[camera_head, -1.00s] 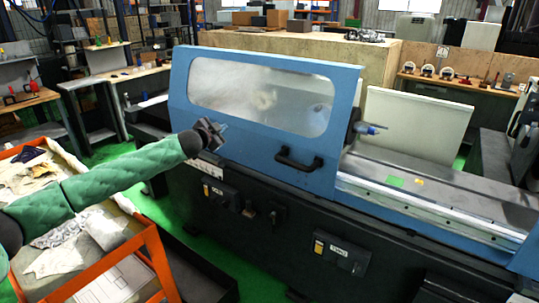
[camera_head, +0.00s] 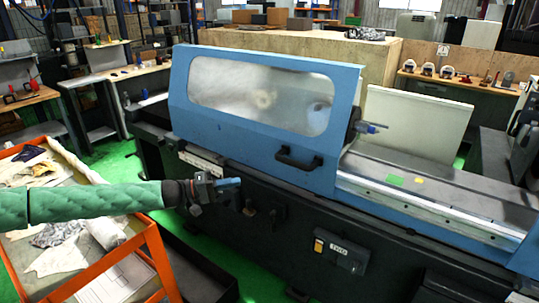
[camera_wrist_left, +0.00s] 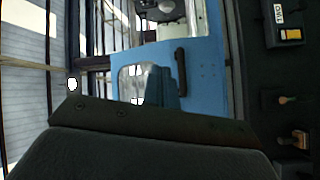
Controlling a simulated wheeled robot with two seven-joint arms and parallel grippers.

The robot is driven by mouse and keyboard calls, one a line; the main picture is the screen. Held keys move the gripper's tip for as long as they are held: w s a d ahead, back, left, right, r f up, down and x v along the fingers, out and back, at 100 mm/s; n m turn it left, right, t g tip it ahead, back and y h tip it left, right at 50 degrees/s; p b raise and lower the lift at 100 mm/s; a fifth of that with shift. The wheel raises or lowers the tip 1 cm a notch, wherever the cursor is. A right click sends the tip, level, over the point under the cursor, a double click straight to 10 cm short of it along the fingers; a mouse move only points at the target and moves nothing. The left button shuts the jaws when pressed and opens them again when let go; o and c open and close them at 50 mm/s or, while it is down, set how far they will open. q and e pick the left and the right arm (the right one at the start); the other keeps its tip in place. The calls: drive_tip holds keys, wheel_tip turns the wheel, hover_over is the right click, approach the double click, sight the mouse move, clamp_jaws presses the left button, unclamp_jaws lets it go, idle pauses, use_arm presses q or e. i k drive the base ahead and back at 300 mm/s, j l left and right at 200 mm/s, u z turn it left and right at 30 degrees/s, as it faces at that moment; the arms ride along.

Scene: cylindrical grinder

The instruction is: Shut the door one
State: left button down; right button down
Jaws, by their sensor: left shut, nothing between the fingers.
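The door (camera_head: 180,95) is the blue sliding guard of the grinder, with a long window (camera_head: 260,95) and a black handle (camera_head: 298,158) near its lower right. It covers the left part of the machine, and the bed on the right is uncovered. My left gripper (camera_head: 232,183) is shut and empty, left of and a little below the handle, apart from it in the picture. In the left wrist view the door (camera_wrist_left: 205,75) and its handle (camera_wrist_left: 181,72) show beyond the gripper (camera_wrist_left: 160,85). My right gripper is not in view.
The open machine bed (camera_head: 430,190) lies right of the door. An orange-framed bin (camera_head: 155,250) with papers and cloths stands at the lower left. Switch boxes (camera_head: 340,250) stick out of the machine's dark front. A wooden crate (camera_head: 300,50) stands behind.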

sight(285, 101)
drive_tip(key=i, duration=1)
